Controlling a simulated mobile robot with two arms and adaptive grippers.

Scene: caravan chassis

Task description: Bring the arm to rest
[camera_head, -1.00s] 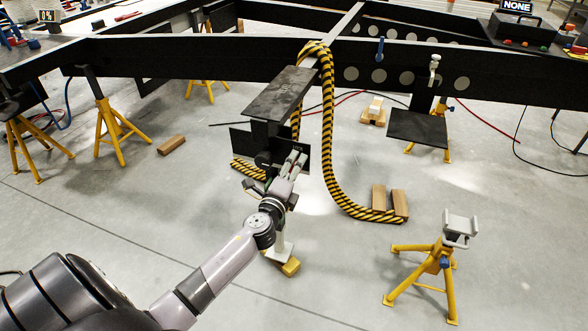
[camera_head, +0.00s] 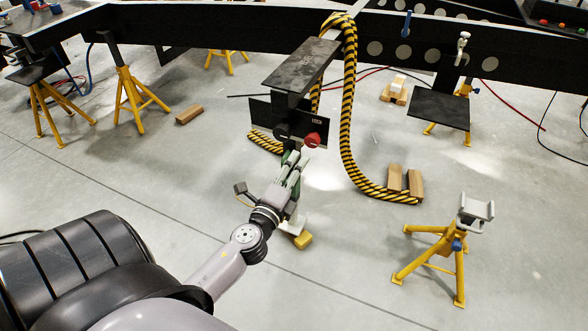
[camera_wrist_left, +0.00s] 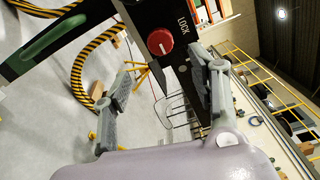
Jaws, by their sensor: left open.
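My left arm reaches forward from the lower left, and its left gripper (camera_head: 291,168) points at the dark column under the chassis. The left wrist view shows the gripper's two fingers (camera_wrist_left: 163,95) wide apart with nothing between them. A red round knob (camera_head: 312,139) sits on the column just beyond the fingertips. In the left wrist view the knob (camera_wrist_left: 160,42) is on a black panel marked LOCK, apart from the fingers. A bar with a green grip (camera_wrist_left: 52,46) extends left of that panel. My right gripper is not in view.
The black chassis beam (camera_head: 180,37) crosses the back. A dark plate (camera_head: 300,70) tops the column, and a yellow-black striped hose (camera_head: 348,120) hangs beside it. A yellow stand (camera_head: 440,255) is at right, with wooden blocks (camera_head: 405,181) behind it.

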